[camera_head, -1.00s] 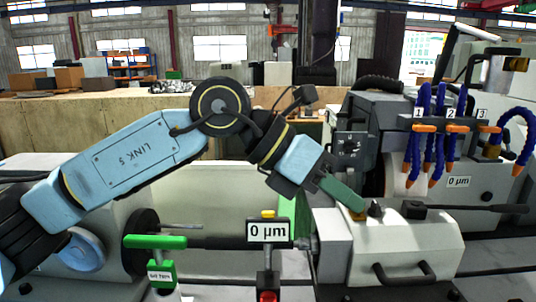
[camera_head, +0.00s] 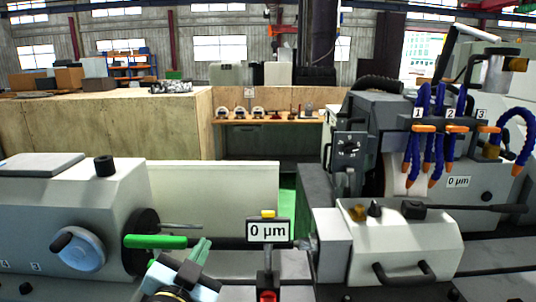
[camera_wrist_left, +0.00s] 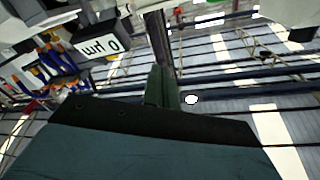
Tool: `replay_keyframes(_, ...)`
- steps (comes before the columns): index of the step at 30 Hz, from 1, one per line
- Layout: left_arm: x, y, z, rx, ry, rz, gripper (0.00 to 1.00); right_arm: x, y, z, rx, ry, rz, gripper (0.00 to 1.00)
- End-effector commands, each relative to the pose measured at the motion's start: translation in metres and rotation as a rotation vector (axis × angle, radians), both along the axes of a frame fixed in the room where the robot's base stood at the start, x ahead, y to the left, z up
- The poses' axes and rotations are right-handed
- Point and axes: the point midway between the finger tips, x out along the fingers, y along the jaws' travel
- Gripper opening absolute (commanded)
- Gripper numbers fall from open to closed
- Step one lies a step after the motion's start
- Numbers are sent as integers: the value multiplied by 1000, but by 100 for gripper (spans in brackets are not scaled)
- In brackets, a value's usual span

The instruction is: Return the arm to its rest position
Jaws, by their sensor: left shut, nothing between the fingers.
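My left gripper (camera_head: 201,250) shows at the bottom of the head view, low and left of the middle, pointing up. Its green fingers are together with nothing between them. In the left wrist view the closed fingers (camera_wrist_left: 161,88) stand up from the dark gripper body, with the tilted surroundings behind. Most of my left arm is hidden below the frame. My right gripper shows in neither view.
The cylindrical grinder fills the front, with a blue handwheel (camera_head: 82,250) at left and a 0 µm display (camera_head: 268,231) in the middle. A white housing (camera_head: 400,245) and blue coolant hoses (camera_head: 427,100) stand at right. A wooden bench (camera_head: 268,117) is behind.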

Motion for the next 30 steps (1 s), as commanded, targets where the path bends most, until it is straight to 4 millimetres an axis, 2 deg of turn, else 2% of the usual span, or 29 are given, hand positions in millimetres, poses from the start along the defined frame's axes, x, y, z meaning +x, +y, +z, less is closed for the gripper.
replay_keyframes(1, -14, 16, -37, -35, 139, 43, 0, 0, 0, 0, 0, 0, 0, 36)
replay_keyframes(3, -37, 35, -82, -74, 323, 97, 0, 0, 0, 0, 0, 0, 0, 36)
replay_keyframes(6, -79, 56, -138, -117, 571, 162, 0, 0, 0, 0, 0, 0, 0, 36)
replay_keyframes(9, -123, 71, -178, -148, 776, 211, 0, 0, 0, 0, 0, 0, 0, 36)
replay_keyframes(12, -164, 81, -206, -166, 944, 245, 0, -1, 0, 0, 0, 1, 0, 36)
replay_keyframes(15, -202, 88, -225, -178, 1089, 271, 0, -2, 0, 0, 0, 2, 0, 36)
replay_keyframes(20, -262, 96, -245, -192, 1299, 305, 0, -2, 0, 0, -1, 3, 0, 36)
replay_keyframes(21, -267, 97, -254, -192, 1327, 308, 0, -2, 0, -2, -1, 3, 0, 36)
replay_keyframes(26, -254, 95, -308, -186, 1335, 308, 0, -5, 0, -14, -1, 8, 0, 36)
replay_keyframes(30, -251, 93, -359, -181, 1350, 309, 0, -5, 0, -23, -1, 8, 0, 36)
